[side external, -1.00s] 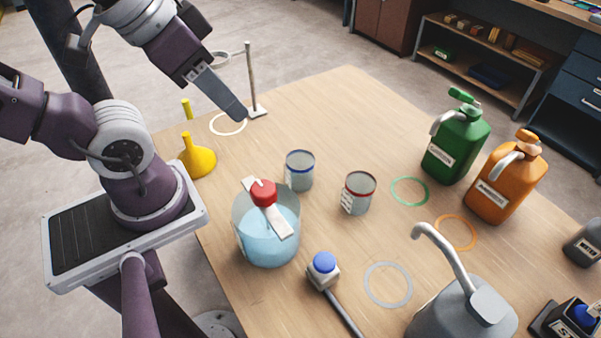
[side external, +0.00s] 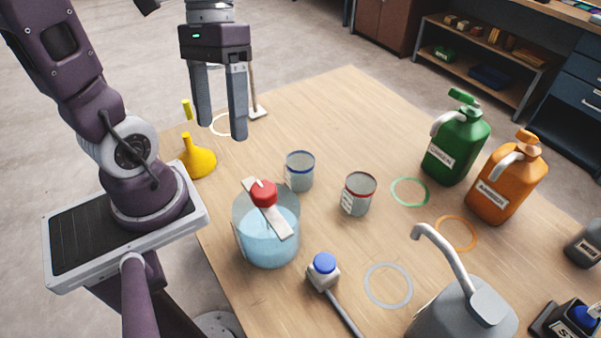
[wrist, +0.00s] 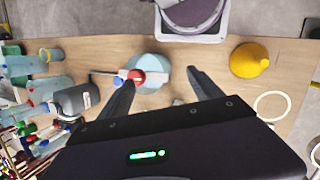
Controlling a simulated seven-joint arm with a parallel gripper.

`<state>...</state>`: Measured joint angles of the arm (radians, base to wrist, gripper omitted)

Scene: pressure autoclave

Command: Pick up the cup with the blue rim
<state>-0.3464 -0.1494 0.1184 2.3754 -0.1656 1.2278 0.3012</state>
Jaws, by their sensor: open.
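The cup with the blue rim (side external: 300,174) stands upright on the wooden table (side external: 330,110) in the side external view. It is small, grey and clear-sided, and looks empty. A similar cup with a red rim (side external: 358,196) stands to its right. My gripper (side external: 221,130) hangs above the table, up and left of the blue-rimmed cup and apart from it. Its two fingers point down, spread open with nothing between them. They also show in the wrist view (wrist: 160,77). There I cannot make out the blue-rimmed cup clearly; the gripper body covers much of the picture.
A large beaker of blue liquid (side external: 266,243) with a red-capped piece across it stands just in front of the blue-rimmed cup. A yellow funnel (side external: 198,160) and a ring stand (side external: 256,100) are at left. Green (side external: 458,145) and orange (side external: 506,185) jugs stand at right.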

